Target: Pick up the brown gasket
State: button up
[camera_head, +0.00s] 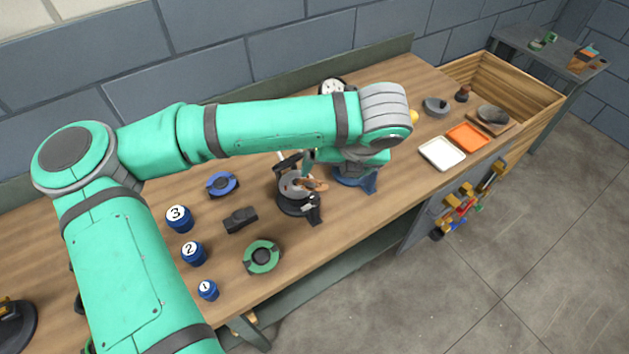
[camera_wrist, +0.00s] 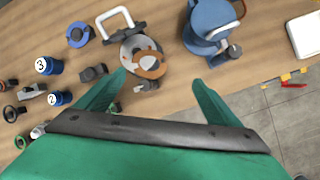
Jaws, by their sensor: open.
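The brown gasket (camera_wrist: 158,70) is an orange-brown ring in the wrist view. It lies at a grey casing (camera_wrist: 131,46) in a dark stand, overlapping the casing's edge; whether it rests on it or is tilted is hard to tell. In the head view the gasket (camera_head: 319,185) shows as a small brown piece by the casing. My gripper (camera_wrist: 159,80) is open and empty. Its two green fingers point towards the gasket, which shows between the fingertips, nearer the left one. The gap in height is unclear. In the head view my arm hides most of the gripper.
A blue holder (camera_wrist: 208,25) stands close right of the casing. Blue numbered canisters (camera_head: 179,218), a blue ring part (camera_head: 222,185), a black block (camera_head: 240,220) and a green ring part (camera_head: 262,256) lie left. White (camera_head: 442,153) and orange (camera_head: 467,138) trays lie right.

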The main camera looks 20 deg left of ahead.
jog(key=a, duration=0.2)
send_near(314, 182)
jog(key=shift+s+a+f+y, duration=0.2)
jog(key=shift+a+f+y, duration=0.1)
jog(key=shift+f, duration=0.25)
jog(key=shift+s+x, duration=0.15)
jog(key=shift+x, duration=1.15)
jog(key=shift+s+x, duration=0.15)
jog(key=shift+x, duration=1.2)
jog(key=shift+d+f, duration=0.15)
jog(key=c, duration=1.2)
